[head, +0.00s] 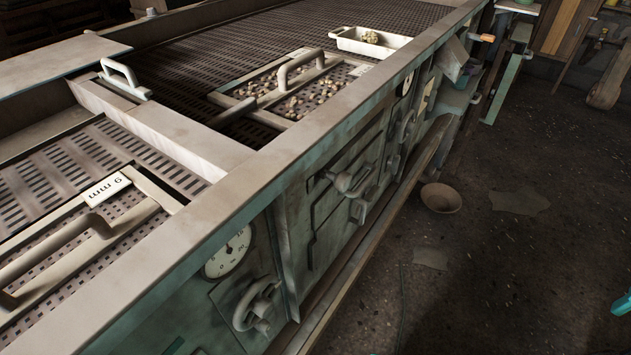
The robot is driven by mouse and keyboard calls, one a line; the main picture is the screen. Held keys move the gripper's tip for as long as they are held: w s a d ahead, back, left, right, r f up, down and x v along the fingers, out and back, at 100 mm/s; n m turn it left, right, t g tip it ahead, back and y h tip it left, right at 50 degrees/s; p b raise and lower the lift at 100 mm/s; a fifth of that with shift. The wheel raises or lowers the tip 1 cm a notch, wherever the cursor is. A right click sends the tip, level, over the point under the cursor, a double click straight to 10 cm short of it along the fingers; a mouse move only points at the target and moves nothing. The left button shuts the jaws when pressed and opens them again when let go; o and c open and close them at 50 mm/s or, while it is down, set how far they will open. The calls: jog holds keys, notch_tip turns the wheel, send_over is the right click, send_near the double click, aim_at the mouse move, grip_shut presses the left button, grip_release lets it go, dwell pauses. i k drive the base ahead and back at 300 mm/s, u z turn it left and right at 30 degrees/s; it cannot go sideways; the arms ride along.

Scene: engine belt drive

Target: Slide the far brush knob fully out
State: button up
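An orange-tipped knob (486,38) sticks out to the right from the machine's far end, past the pale tray. It is small in the head view, and I cannot tell for certain that it is the far brush knob or how far out it is. Closer, a grey handle-like knob (344,181) stands out from the machine's side panel, with another rounded knob (358,211) just below it. My gripper is not recognisable in the head view. Only a small teal piece shows at the right edge, and I cannot tell what it is.
The long machine (330,115) runs from lower left to upper right. Its side carries a dial gauge (228,252) and a handwheel (256,305). A bowl (441,198) lies on the floor beside it. A pale tray (370,42) sits on top. Open floor lies to the right.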

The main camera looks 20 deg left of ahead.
aim_at(342, 180)
jog(key=z, duration=0.3)
jog(key=k, duration=1.05)
jog(key=u, duration=0.3)
